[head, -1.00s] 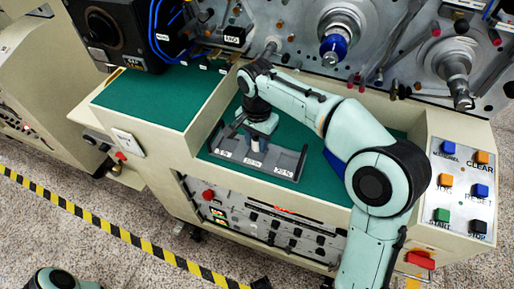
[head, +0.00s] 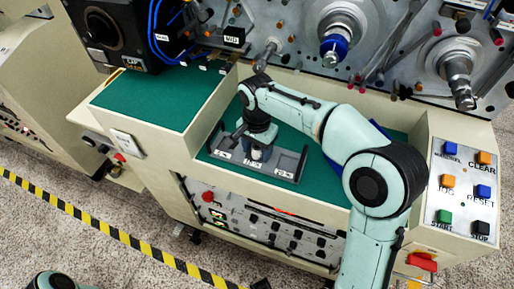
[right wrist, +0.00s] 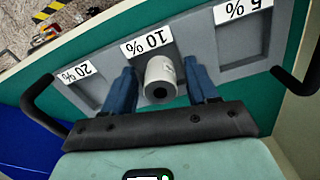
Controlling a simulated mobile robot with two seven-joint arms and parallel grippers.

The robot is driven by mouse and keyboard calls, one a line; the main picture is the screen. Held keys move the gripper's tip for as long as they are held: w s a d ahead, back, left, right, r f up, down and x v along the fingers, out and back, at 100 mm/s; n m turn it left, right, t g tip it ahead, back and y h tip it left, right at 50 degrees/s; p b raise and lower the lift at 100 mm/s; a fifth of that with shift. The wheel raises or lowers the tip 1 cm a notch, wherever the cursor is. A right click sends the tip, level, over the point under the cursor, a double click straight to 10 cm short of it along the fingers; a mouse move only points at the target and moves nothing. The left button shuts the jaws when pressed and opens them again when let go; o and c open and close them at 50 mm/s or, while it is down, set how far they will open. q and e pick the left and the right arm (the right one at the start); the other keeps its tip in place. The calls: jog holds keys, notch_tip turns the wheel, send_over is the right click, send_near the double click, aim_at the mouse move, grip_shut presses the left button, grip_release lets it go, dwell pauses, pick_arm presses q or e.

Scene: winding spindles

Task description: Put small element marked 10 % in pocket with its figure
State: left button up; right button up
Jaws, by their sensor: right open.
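The small element (right wrist: 160,78) is a pale grey cylinder with a dark hole in its end. It stands at the middle pocket of the grey tray (right wrist: 195,40), by the label "10 %" (right wrist: 147,42). No figure on the element can be read. My right gripper (right wrist: 163,88) is open, with one blue finger on each side of the element and small gaps showing. In the head view my right gripper (head: 257,150) points down over the middle of the tray (head: 294,158) and hides part of it. My left gripper is not in view.
The other pockets, labelled "20 %" (right wrist: 77,72) and "5 %" (right wrist: 243,9), look empty. A button panel (head: 462,190) is at right.

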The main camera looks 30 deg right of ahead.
aim_at(257, 147)
pick_arm(q)
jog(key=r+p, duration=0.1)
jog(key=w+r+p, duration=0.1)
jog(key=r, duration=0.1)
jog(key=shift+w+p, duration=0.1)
jog(key=shift+p, duration=0.25)
pick_arm(e)
notch_tip(257, 147, up, 12)
jog(key=shift+r, duration=0.2)
